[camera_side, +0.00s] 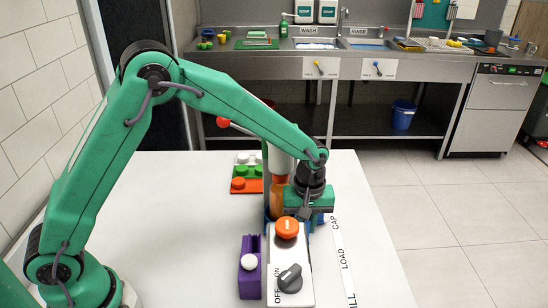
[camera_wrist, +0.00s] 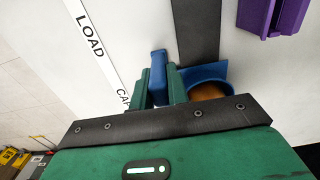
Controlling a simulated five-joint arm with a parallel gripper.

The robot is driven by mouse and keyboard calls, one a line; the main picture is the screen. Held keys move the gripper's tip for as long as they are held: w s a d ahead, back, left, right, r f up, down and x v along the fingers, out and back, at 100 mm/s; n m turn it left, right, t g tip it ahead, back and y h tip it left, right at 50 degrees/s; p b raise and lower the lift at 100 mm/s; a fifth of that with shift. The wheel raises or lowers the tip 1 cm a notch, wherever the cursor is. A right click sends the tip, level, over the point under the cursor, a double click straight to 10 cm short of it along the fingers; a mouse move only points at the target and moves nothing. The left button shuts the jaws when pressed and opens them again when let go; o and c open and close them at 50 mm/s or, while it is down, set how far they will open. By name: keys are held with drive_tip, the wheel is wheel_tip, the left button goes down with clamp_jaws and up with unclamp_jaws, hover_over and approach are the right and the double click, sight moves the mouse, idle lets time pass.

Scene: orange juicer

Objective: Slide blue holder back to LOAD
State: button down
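The blue holder (camera_wrist: 216,72) shows in the wrist view as a curved cup with a raised blue tab (camera_wrist: 158,66). Something orange-brown (camera_wrist: 207,92) sits inside the cup. My gripper (camera_wrist: 159,88) has its green fingers close on both sides of the tab and looks shut on it. The tab is beside the CAP label (camera_wrist: 123,98), and the LOAD label (camera_wrist: 90,37) is farther up the white strip. In the side view my gripper (camera_side: 304,212) is low behind the juicer's control box, which hides most of the holder. An orange-brown bottle (camera_side: 277,198) stands there.
The control box has an orange button (camera_side: 287,227) and a black knob (camera_side: 290,278). A purple holder (camera_side: 250,276) with a white ball stands left of it. Coloured caps (camera_side: 247,171) lie behind. The label strip (camera_side: 343,258) runs along the right, with clear table beyond.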

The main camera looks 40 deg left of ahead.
drive_tip(key=shift+s+d, duration=4.2)
drive_tip(key=shift+d, duration=0.1)
drive_tip(key=c, duration=1.4)
unclamp_jaws()
drive_tip(key=shift+o, duration=0.2)
drive_tip(key=shift+r, duration=0.1)
